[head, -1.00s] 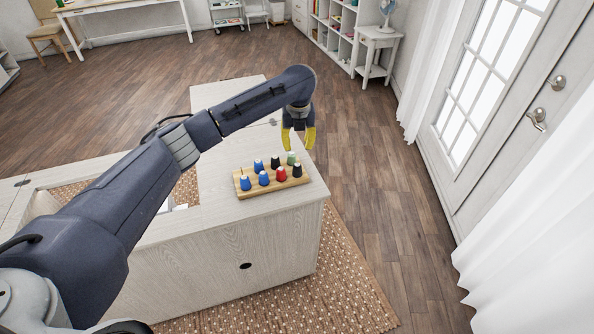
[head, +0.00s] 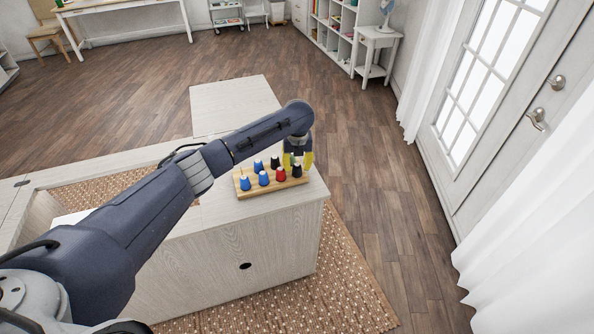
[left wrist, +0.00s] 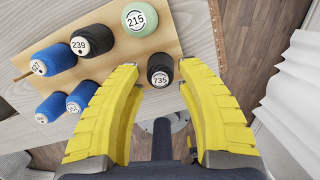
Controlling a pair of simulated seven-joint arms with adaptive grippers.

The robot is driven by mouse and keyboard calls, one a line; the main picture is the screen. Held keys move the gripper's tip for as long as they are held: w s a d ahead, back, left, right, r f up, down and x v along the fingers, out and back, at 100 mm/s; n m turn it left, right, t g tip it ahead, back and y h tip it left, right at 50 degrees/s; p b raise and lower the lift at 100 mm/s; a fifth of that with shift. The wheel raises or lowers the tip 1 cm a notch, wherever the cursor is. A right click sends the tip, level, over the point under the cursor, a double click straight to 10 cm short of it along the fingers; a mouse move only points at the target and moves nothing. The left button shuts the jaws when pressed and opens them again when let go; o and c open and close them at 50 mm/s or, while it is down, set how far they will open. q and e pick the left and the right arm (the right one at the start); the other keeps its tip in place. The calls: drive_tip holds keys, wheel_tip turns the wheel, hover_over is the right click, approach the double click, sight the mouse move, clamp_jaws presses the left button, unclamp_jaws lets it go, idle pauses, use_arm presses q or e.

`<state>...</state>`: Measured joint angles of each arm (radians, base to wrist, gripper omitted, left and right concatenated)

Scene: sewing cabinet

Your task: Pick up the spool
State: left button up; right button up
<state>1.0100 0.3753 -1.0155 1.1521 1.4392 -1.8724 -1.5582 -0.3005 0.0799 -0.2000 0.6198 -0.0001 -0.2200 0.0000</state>
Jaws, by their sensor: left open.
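Several thread spools stand upright on a wooden board (head: 247,193) on the cabinet. The task does not say which spool. My left gripper (head: 298,163) is open over the board's right end. In the left wrist view, its yellow fingertips (left wrist: 160,66) lie either side of the black spool marked 735 (left wrist: 161,77), with visible gaps. That spool also shows in the head view (head: 297,172). The green spool 215 (left wrist: 139,19) is just beyond the fingers, the black spool 239 (left wrist: 92,41) to its left. A red spool (head: 281,174) shows only in the head view.
Three blue spools, such as the front left one (head: 245,184), fill the board's left part. The pale cabinet top (head: 230,103) is clear beyond the board. Its right edge drops to the wooden floor (head: 365,190).

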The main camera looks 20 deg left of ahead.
use_arm(q)
drive_tip(key=shift+w+f, duration=0.1)
drive_tip(key=shift+f, duration=0.75)
drive_tip(key=c, duration=0.8)
